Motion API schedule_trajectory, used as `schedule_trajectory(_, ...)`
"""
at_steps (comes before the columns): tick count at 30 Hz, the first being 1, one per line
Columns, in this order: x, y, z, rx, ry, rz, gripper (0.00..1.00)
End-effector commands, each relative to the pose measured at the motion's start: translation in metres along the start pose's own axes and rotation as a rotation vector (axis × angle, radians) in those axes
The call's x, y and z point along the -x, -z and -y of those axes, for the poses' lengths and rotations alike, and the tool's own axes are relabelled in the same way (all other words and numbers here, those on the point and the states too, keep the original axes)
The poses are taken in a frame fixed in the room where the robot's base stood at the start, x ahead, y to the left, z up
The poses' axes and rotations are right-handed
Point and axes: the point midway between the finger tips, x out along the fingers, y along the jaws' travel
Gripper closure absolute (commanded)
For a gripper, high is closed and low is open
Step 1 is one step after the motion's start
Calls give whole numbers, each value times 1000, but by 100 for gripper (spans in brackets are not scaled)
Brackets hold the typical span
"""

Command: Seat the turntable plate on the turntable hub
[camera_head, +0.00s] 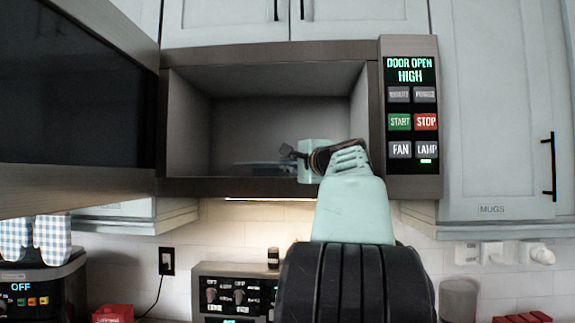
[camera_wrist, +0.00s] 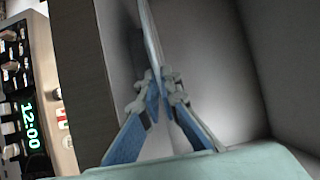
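The turntable plate (camera_wrist: 150,35) is a thin, pale, glassy disc, seen nearly edge-on in the wrist view. My gripper (camera_wrist: 158,85) has its blue fingers closed on the plate's near edge, one on each face. In the head view the plate (camera_head: 258,167) is a faint, thin, bluish shape low inside the microwave, roughly level. My gripper (camera_head: 292,153) reaches in through the open front at its right. The turntable hub cannot be made out in either view. I cannot tell whether the plate touches anything beneath it.
The microwave (camera_head: 283,85) is open, with its door (camera_head: 80,110) swung out to the left. Its control panel (camera_head: 411,118) reads DOOR OPEN and stands close right of my arm. Cavity walls are near on both sides. A stove panel (camera_head: 235,293) sits below.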

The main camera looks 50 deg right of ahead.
Motion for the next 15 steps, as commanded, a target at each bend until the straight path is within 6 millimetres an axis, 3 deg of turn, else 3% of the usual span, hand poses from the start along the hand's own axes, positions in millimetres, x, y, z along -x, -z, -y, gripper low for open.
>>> schedule_trajectory(6,0,0,0,0,0,0,75)
schedule_trajectory(15,1,0,-2,0,-3,0,75)
